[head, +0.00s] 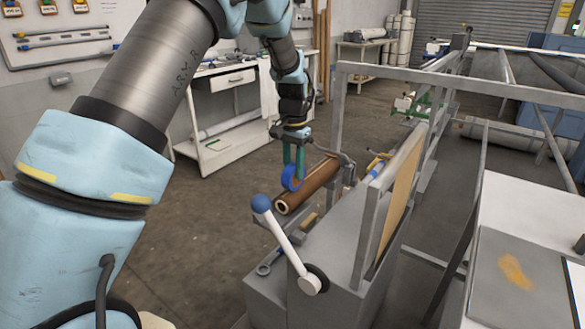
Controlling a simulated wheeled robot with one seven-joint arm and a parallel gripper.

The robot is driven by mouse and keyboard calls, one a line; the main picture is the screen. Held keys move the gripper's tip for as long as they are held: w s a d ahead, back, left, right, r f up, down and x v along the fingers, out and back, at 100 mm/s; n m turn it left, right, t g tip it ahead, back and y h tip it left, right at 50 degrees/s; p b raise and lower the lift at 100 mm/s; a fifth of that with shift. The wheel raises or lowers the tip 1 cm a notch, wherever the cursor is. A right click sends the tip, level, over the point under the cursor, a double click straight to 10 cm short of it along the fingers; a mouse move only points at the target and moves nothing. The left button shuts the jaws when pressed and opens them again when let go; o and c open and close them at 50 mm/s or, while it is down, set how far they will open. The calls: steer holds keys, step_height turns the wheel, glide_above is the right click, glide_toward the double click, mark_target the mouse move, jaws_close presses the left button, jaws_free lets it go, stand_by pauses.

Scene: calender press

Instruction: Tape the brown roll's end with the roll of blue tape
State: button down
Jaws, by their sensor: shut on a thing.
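The brown roll (318,184) lies at a slant on the grey press frame, with its near end facing me and showing a pale core. My gripper (293,170) points down above the roll's near part. Its greenish fingers are shut on the roll of blue tape (287,179), which hangs upright as a ring. The tape is at the left side of the brown roll, close to its near end. I cannot tell whether the tape touches the brown roll.
A lever with a blue knob (261,204) rises in front of the roll. A wrench (270,263) lies on the press ledge. The grey upright frame (342,110) stands right of my arm. A white cart (225,130) stands behind. Open floor lies to the left.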

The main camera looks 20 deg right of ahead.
steer(key=shift+d, duration=0.15)
steer(key=shift+w+d+f, duration=0.1)
steer(key=shift+w+d, duration=0.2)
steer(key=shift+d, duration=0.05)
steer(key=shift+w+d+p, duration=0.1)
steer(key=shift+d+p, duration=0.15)
steer(key=shift+p, duration=0.15)
steer(key=shift+w+d, duration=0.15)
steer(key=shift+d, duration=0.1)
stand_by(0.3)
steer(key=shift+w+d+p, duration=0.25)
steer(key=shift+d+p, duration=0.15)
steer(key=shift+d, duration=0.15)
steer(key=shift+w, duration=0.1)
stand_by(0.3)
steer(key=shift+w+d, duration=0.2)
steer(key=shift+d, duration=0.25)
